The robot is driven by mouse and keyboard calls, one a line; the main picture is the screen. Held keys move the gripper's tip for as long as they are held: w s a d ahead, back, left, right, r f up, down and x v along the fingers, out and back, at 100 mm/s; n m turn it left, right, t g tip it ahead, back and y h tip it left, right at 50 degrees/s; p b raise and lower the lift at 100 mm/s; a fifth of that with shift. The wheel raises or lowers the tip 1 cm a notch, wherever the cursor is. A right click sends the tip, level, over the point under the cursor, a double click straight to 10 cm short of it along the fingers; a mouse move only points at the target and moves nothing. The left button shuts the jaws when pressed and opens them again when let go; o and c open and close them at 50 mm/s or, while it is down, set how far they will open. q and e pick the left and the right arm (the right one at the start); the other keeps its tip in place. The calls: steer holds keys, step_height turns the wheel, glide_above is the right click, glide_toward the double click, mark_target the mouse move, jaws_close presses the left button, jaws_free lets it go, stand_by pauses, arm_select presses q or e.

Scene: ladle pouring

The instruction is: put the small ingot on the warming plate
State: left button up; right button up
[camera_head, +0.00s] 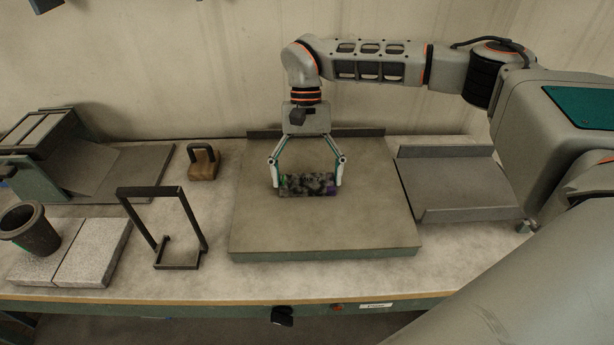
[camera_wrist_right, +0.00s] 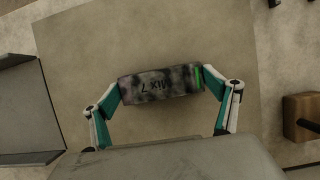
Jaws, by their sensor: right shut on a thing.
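A small dark mottled block, which I take as the small ingot (camera_head: 308,185), is gripped at its two ends by my right gripper (camera_head: 308,180). The ingot is over the middle of a large flat grey-brown plate (camera_head: 325,225) with a raised back edge. I cannot tell whether it touches that surface, nor whether this is the warming plate. My left gripper is not in view.
A grey tray (camera_head: 455,185) with raised edges lies to the right. A dark metal frame (camera_head: 190,220), a wooden block with a handle (camera_head: 203,165), a dark cup (camera_head: 30,232) on pale slabs (camera_head: 95,255) and a sloped stand (camera_head: 45,140) are to the left.

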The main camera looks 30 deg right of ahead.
steer(key=shift+r, duration=0.1)
steer(key=o, duration=1.4)
steer(key=shift+o, duration=0.2)
steer(key=v, duration=1.2)
steer(key=shift+s, duration=0.15)
